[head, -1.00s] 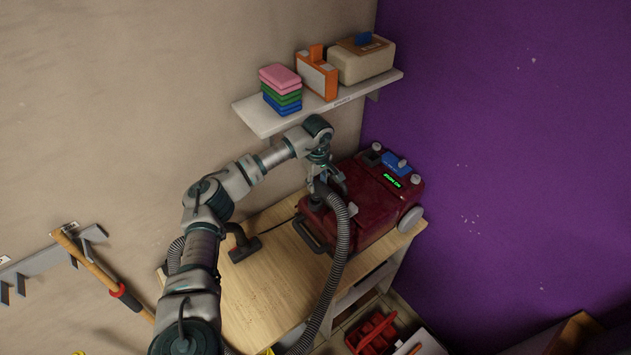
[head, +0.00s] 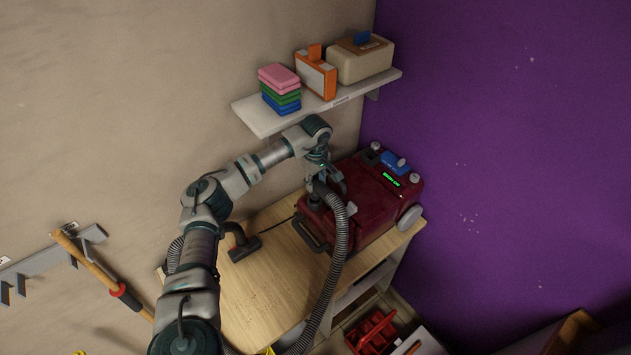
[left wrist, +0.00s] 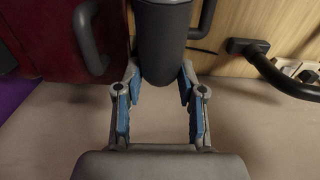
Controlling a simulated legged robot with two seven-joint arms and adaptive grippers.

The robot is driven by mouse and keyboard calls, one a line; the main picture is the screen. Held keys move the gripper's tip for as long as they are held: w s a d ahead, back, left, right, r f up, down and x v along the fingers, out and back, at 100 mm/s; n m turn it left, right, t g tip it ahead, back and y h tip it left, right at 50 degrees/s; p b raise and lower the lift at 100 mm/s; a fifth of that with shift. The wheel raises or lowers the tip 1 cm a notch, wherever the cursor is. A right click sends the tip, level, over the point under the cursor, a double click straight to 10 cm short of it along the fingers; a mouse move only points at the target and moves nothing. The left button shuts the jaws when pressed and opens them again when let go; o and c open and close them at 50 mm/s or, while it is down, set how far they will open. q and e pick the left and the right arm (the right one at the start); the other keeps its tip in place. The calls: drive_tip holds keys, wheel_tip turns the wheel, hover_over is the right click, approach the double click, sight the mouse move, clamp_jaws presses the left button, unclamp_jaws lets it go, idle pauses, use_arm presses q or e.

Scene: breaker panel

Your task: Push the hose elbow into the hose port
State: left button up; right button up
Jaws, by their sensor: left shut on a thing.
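My left gripper (head: 325,184) is shut on the hose elbow at the near left side of the dark red vacuum machine (head: 378,212). In the left wrist view the elbow is a dark grey cylinder (left wrist: 163,42), with the fingertips on either side of it (left wrist: 160,88). The ribbed grey hose (head: 342,245) hangs from it, down past the bench front. The hose port is hidden behind the gripper and elbow, so I cannot tell how far the elbow sits in it. My right gripper is not in view.
The machine stands on a wooden bench (head: 262,290) beside a purple wall. A floor nozzle (head: 243,245) lies left of it. A shelf (head: 262,122) with sponges and boxes hangs above my forearm. A red caddy (head: 372,330) sits below at the right.

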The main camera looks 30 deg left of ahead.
use_arm(q)
drive_tip(key=shift+f, duration=0.15)
drive_tip(key=shift+a+f, duration=0.1)
drive_tip(key=shift+f, duration=0.25)
drive_tip(key=shift+f+b, duration=0.1)
drive_tip(key=shift+b, duration=0.2)
drive_tip(key=shift+f+b, duration=0.7)
drive_tip(key=shift+f, duration=0.65)
drive_tip(key=o, duration=1.2)
drive_tip(key=shift+o, duration=0.2)
drive_tip(key=shift+r, duration=0.2)
drive_tip(key=shift+s+r+p, duration=0.15)
drive_tip(key=shift+r+p, duration=2.65)
drive_tip(key=shift+r, duration=1.15)
